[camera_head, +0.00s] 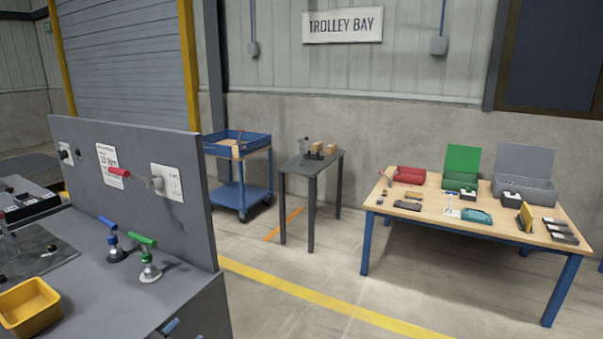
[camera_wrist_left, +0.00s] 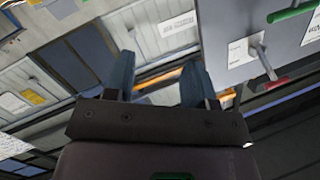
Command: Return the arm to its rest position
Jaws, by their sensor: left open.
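My left gripper (camera_wrist_left: 158,82) shows in the left wrist view with its two blue fingers apart and nothing between them. It is in the air, with the wall and floor tilted behind it. A grey panel with a red-handled lever (camera_wrist_left: 268,68) is to its right, apart from the fingers. Neither gripper shows in the head view, and my right gripper is in no view.
In the head view a grey bench panel (camera_head: 130,215) stands at left with a red-handled lever (camera_head: 135,177). Blue and green-handled valves (camera_head: 148,262) and a yellow bin (camera_head: 28,305) are on the bench. A blue trolley (camera_head: 240,193), a grey table (camera_head: 320,163) and a wooden-topped table (camera_head: 480,240) stand beyond open floor.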

